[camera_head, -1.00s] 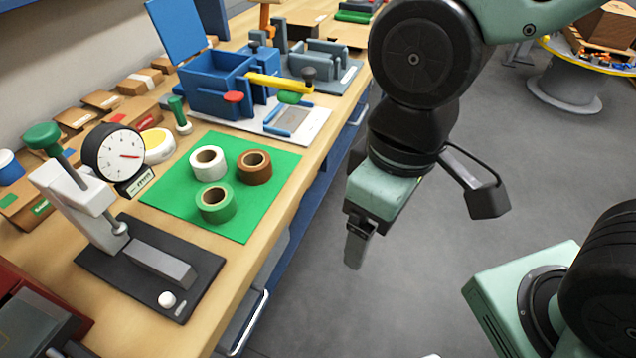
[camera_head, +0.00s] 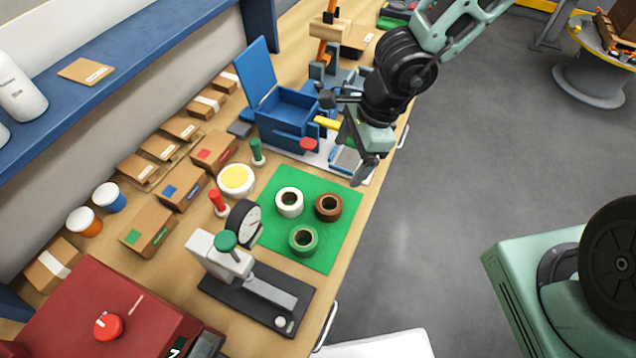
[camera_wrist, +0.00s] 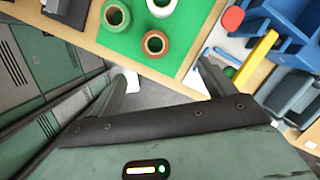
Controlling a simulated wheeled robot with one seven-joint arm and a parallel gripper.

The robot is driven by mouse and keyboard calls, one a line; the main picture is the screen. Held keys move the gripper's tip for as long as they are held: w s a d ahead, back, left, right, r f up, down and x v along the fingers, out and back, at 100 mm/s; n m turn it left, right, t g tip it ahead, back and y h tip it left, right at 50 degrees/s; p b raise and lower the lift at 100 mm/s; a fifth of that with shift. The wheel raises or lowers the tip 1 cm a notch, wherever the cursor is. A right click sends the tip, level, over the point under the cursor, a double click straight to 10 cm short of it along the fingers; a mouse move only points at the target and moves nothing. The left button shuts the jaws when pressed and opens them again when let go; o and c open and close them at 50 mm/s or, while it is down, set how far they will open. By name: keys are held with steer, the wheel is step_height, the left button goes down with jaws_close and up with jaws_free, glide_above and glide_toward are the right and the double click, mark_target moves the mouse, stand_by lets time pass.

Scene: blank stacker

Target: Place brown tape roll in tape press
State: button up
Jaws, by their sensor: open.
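The brown tape roll (camera_head: 330,216) lies on the right part of a green mat (camera_head: 320,262) beside a white roll (camera_head: 290,212) and a green roll (camera_head: 304,251). In the wrist view the brown roll (camera_wrist: 156,54) sits beyond my fingers, near the top. My gripper (camera_head: 362,172) is open and empty, above the bench's right edge, beyond the brown roll. It also shows in the wrist view (camera_wrist: 166,88), fingers apart. A grey press with a dial (camera_head: 260,290) stands nearer; a blue lidded box with a yellow lever (camera_head: 288,132) stands farther back. I cannot tell which is the tape press.
Cardboard boxes (camera_head: 185,190), a yellow-and-white round container (camera_head: 237,180) and stamps with green (camera_head: 256,147) and red (camera_head: 215,199) handles stand left of the mat. A red machine (camera_head: 100,315) is at the near left. Open floor (camera_head: 440,200) lies right of the bench.

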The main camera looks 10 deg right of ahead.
steer(key=m+b, duration=0.1)
steer(key=b, duration=0.6)
glide_above(329, 204)
steer(key=s, duration=0.2)
steer(key=shift+g, duration=0.3)
steer(key=f, duration=1.1)
steer(key=shift+w+d+f, duration=0.25)
steer(key=shift+f, duration=0.05)
steer(key=b+x, duration=0.2)
steer(key=x, duration=0.1)
steer(key=b+x, duration=0.1)
steer(key=shift+s+d+f, duration=0.2)
steer(key=shift+d+f, duration=0.05)
steer(key=shift+a+f+b, duration=0.15)
steer(key=shift+f+b, duration=0.15)
steer(key=shift+f, duration=0.15)
steer(key=shift+c, duration=0.3)
steer(key=c, duration=1.1)
steer(key=shift+r, duration=0.15)
